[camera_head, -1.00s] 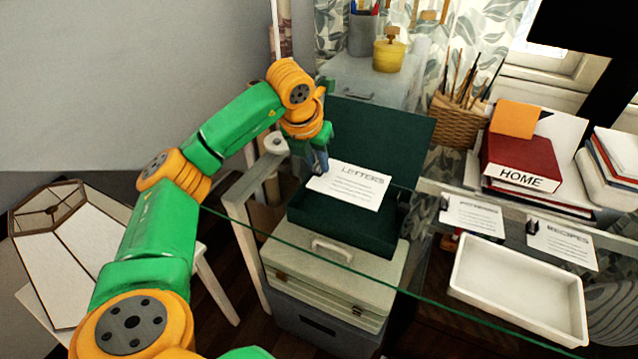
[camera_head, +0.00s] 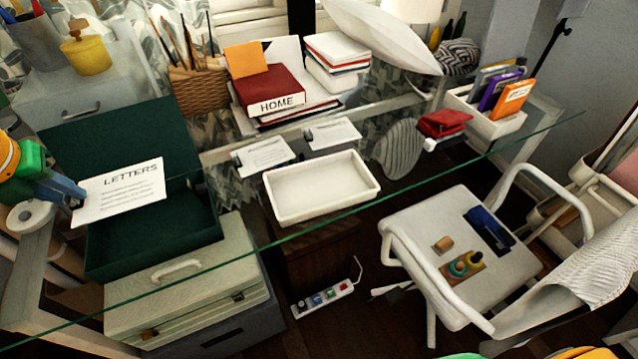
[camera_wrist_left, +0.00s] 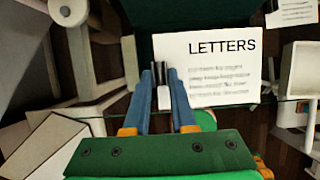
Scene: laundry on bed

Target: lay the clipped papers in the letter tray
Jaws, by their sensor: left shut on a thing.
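My left gripper (camera_head: 72,193) is shut on the left edge of the white LETTERS sheet (camera_head: 124,190). In the left wrist view, a dark clip (camera_wrist_left: 163,97) sits between the blue fingers at the edge of the LETTERS sheet (camera_wrist_left: 215,85). The sheet is over the open dark green box (camera_head: 190,232); I cannot tell its height above it. An empty white tray (camera_head: 320,187) lies on the glass desk to the right. Two more clipped papers, one on the left (camera_head: 264,157) and one on the right (camera_head: 333,133), lie behind the tray. My right gripper is out of view.
A white chair (camera_head: 455,250) stands in front of the desk.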

